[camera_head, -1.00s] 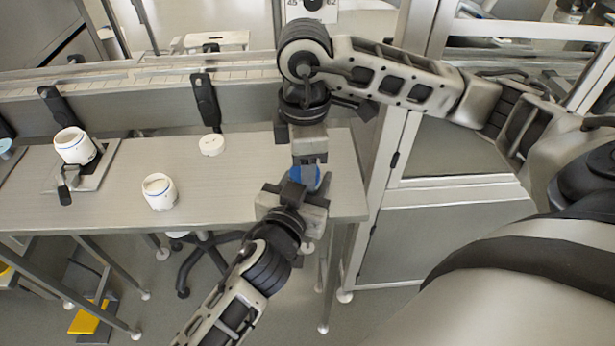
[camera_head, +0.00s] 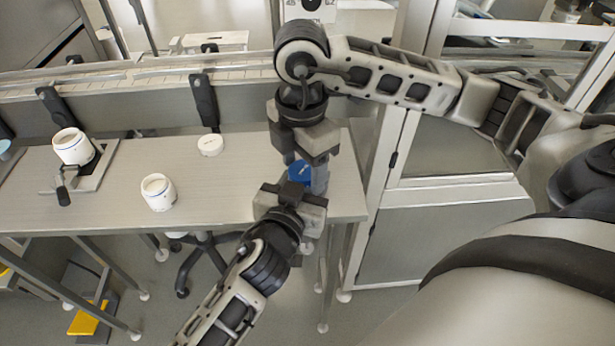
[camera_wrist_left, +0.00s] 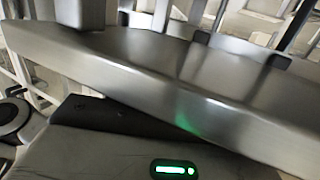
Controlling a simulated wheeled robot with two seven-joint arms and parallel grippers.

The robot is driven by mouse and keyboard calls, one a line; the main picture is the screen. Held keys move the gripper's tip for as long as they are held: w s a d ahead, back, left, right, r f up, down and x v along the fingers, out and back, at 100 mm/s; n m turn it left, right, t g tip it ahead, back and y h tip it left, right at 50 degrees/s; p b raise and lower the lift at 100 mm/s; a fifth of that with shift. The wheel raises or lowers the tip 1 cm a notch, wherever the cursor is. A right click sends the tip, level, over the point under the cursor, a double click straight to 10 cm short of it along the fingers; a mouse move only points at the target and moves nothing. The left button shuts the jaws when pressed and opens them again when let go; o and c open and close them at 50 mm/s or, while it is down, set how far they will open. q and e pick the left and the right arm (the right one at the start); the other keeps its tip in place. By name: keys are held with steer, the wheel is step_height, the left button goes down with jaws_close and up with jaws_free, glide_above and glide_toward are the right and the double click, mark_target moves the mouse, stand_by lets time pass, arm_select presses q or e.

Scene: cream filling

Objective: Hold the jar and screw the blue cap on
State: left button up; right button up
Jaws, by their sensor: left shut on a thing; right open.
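The blue cap (camera_head: 300,172) shows in the head view between my two grippers, above the right part of the table. My left gripper (camera_head: 292,190) reaches in from below and is shut at the cap's near side. The jar under the cap is hidden by the cap and grippers, so I cannot see how the cap sits on it. My right gripper (camera_head: 309,165) points down over the cap from above, its fingers open around it. The left wrist view shows neither cap nor jar.
A white open jar (camera_head: 159,192) stands on the table (camera_head: 105,209). Another white jar (camera_head: 73,147) sits in a clamp fixture (camera_head: 90,181) on the left. A white round lid (camera_head: 210,145) lies near the back. A conveyor (camera_head: 150,97) runs behind; a cabinet (camera_head: 450,230) stands right.

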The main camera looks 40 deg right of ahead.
steer(key=n, duration=0.5)
steer(key=shift+d+n, duration=0.1)
steer(key=shift+n, duration=0.2)
steer(key=n, duration=0.5)
steer(key=shift+n, duration=0.4)
steer(key=c, duration=1.2)
steer(key=shift+o, duration=0.2)
steer(key=m, duration=0.3)
steer(key=shift+m, duration=1.4)
